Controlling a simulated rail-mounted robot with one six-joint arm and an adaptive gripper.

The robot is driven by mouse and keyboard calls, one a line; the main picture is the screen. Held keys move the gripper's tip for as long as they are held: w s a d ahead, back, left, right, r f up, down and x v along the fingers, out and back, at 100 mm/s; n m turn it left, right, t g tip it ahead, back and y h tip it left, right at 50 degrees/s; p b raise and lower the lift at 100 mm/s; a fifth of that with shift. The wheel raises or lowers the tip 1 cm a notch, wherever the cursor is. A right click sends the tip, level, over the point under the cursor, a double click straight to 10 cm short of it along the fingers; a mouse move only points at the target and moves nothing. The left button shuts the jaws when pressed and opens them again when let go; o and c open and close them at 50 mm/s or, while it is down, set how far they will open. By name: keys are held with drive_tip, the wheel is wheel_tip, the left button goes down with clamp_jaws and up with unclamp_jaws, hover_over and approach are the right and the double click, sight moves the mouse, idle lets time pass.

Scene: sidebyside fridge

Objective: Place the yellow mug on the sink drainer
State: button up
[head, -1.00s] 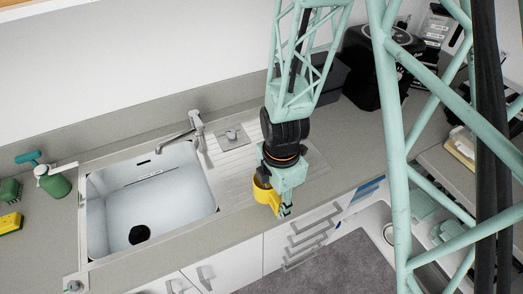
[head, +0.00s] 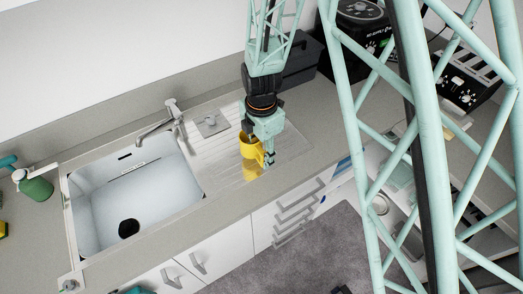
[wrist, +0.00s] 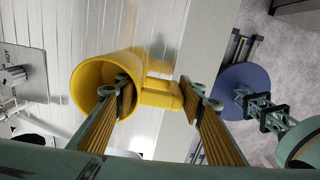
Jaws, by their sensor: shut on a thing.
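The yellow mug (head: 250,149) is at the ribbed metal sink drainer (head: 226,147), over its right-hand part in the head view. A yellow reflection shows on the metal just below it. I cannot tell whether its base touches. My gripper (wrist: 157,88) is shut on the mug at its handle side. In the wrist view one finger is inside the mug's mouth and the other is outside, past the handle. The mug (wrist: 90,82) has its open mouth turned to the left there, with the drainer ribs (wrist: 120,28) behind it.
The sink basin (head: 130,190) is left of the drainer, with a tap (head: 170,120) behind it. A small metal plate (head: 211,124) lies at the drainer's back. A green bottle (head: 36,188) stands far left. A dark box (head: 300,62) stands behind on the right.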

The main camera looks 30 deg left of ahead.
drive_tip(key=shift+w+a+f+p, duration=0.1)
drive_tip(key=shift+w+a, duration=0.25)
drive_tip(key=shift+w, duration=0.25)
drive_tip(key=shift+w+a+p, duration=0.1)
drive_tip(key=shift+w+a, duration=0.3)
drive_tip(key=shift+w, duration=0.25)
drive_tip(key=shift+w+a+f+p, duration=0.1)
drive_tip(key=shift+w+a, duration=0.25)
drive_tip(key=shift+w, duration=0.25)
drive_tip(key=shift+f, duration=0.1)
drive_tip(key=shift+f+p, duration=0.35)
drive_tip(key=shift+f, duration=1.25)
drive_tip(key=shift+f, duration=0.2)
drive_tip(key=o, duration=1.1)
drive_tip(key=shift+r, duration=0.25)
drive_tip(key=shift+r+b, duration=0.75)
drive_tip(key=shift+r, duration=5.2)
